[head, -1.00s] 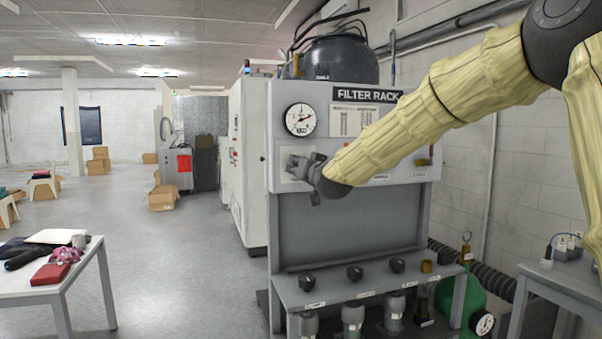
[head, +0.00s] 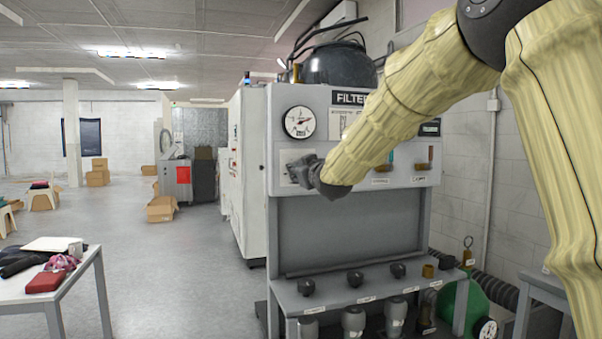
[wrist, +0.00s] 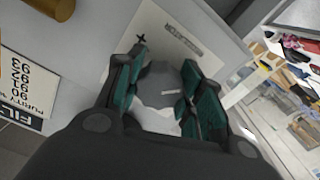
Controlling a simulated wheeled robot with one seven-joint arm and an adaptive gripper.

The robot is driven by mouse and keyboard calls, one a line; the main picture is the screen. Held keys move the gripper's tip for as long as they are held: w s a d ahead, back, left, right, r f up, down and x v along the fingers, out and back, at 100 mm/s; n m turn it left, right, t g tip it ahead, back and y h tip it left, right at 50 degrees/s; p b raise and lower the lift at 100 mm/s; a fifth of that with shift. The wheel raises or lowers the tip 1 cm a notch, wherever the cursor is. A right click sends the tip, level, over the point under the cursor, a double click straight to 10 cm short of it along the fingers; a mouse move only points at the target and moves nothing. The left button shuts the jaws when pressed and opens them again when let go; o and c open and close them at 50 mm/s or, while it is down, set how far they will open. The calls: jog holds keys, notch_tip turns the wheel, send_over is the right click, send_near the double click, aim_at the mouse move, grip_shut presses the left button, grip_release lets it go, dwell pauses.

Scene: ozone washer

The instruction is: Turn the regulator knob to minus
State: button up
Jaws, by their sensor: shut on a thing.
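The regulator knob (wrist: 160,84) is a grey round knob with a light pointer mark, set on a white plate (wrist: 168,32) with a plus sign and a small label. My gripper (head: 296,170) is at the left of the filter rack's upper panel, below the round gauge. In the wrist view, the green-padded fingers of my gripper (wrist: 160,88) sit on both sides of the knob and are shut on it. In the head view the gripper hides the knob. The minus mark cannot be made out.
The pressure gauge (head: 298,122) sits just above my gripper. The filter rack's lower shelf (head: 330,297) carries several black knobs. A table (head: 88,270) with a red box (head: 46,282) stands at left. The floor between is clear.

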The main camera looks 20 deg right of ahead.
jog(key=shift+f, duration=0.3)
jog(key=o, duration=0.9)
jog(key=shift+o, duration=0.6)
jog(key=shift+r, duration=0.15)
jog(key=s, duration=0.7)
jog(key=shift+s+d, duration=0.15)
jog(key=shift+s, duration=0.15)
